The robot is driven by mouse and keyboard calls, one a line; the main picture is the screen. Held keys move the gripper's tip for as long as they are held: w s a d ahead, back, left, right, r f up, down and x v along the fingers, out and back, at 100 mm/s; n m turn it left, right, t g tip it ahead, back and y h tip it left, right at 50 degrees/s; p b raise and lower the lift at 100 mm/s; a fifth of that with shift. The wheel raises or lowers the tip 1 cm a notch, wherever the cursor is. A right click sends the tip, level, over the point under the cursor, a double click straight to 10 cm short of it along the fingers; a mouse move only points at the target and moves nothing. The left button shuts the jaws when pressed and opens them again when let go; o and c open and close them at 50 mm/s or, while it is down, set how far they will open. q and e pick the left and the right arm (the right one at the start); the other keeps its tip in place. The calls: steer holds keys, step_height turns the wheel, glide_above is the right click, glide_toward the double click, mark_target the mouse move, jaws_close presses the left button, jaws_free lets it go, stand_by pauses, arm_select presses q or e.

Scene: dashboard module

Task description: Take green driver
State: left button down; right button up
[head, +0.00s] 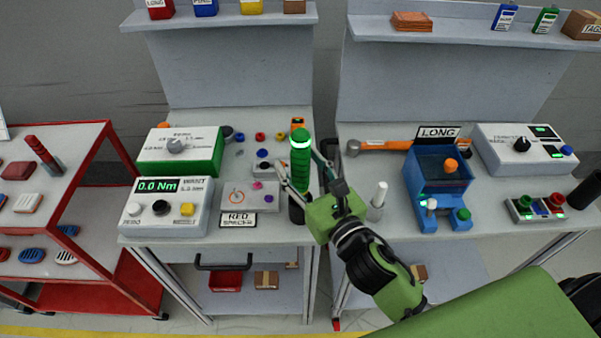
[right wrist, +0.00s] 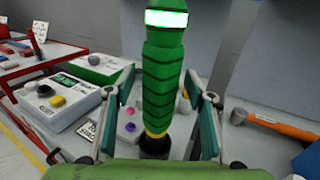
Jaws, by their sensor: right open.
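The green driver (head: 300,160) stands upright in a dark holder (head: 297,212) at the right edge of the left bench in the head view. It has a ribbed green grip with a bright white band near the top. My right gripper (head: 302,182) is open, with its fingers on either side of the driver. In the right wrist view the driver (right wrist: 162,80) rises between the two open fingers, with a visible gap on both sides. Its lower end has a yellow ring and goes into the dark holder (right wrist: 154,146). My left gripper is not in view.
A torque meter (head: 165,207) and a green-and-white box (head: 180,150) stand left of the driver. To the right are a white cylinder (head: 376,200), an orange-handled hammer (head: 385,146) and a blue fixture (head: 437,180). A red cart (head: 98,135) is at far left.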

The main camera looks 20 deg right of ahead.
mark_target(300, 131)
jaws_close()
steer(key=shift+r, duration=0.1)
step_height(300, 131, up, 9)
steer(key=shift+r+p, duration=0.15)
steer(key=shift+p, duration=0.8)
steer(key=shift+r+p, duration=0.4)
steer(key=shift+r, duration=0.2)
steer(key=shift+r+p, duration=0.25)
steer(key=shift+p, duration=0.1)
steer(key=shift+w, duration=0.1)
